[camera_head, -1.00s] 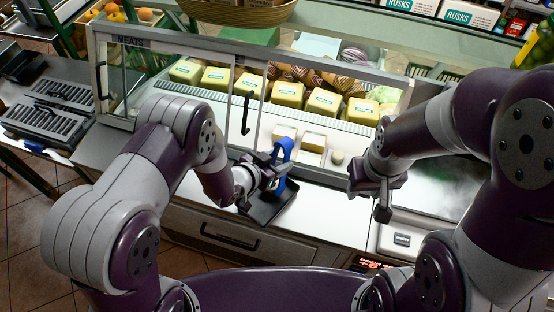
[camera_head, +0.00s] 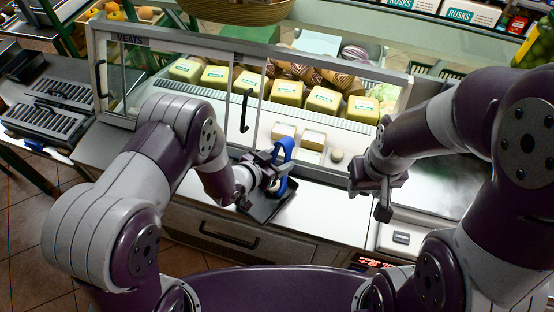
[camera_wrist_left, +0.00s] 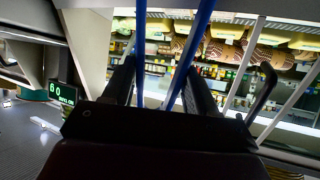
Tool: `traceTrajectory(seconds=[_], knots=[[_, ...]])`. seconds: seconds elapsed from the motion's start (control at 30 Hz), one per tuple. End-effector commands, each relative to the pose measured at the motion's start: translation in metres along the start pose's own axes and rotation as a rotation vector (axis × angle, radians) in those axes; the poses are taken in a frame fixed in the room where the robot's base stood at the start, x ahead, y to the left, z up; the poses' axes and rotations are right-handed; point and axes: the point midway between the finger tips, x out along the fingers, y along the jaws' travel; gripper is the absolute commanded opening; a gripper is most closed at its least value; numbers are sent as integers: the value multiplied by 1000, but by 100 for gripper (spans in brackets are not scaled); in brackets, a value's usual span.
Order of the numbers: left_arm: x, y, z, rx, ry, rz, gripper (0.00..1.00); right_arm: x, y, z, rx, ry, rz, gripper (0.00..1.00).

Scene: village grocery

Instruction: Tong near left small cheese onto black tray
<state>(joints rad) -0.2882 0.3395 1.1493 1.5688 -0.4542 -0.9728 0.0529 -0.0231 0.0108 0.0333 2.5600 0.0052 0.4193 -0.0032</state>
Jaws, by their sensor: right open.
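My left gripper (camera_head: 272,172) is shut on blue tongs (camera_head: 284,152), which rise from between its fingers. The tongs' two blue arms also show in the left wrist view (camera_wrist_left: 197,45); their tips are out of that picture. The black tray (camera_head: 266,208) lies on the counter just below the gripper, partly hidden by it. Small cheeses sit beyond the tongs on the pale case floor: a yellow block at the left (camera_head: 283,130), another to its right (camera_head: 313,139), and a small round one (camera_head: 337,155). My right gripper (camera_head: 379,193) is open and empty over the counter.
The glass-fronted meats case (camera_head: 130,40) holds several larger labelled cheeses (camera_head: 288,91) behind a white rail. Its door frame and black handle (camera_head: 245,110) stand left of the small cheeses. A scale (camera_head: 401,238) is at the right. The counter (camera_head: 335,214) is clear between tray and scale.

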Motion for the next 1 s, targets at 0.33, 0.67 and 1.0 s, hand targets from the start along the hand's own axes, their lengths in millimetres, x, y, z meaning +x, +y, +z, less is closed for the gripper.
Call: traceTrajectory(seconds=[0.33,0.67,1.0], knots=[[-3,0,-6,0,1,0,53,-5,0,-1,0,0,0,43],[-26,0,-44,0,0,0,53,-44,0,-5,0,0,0,43],[-49,1,-85,0,1,0,53,-82,0,-10,0,0,0,43]])
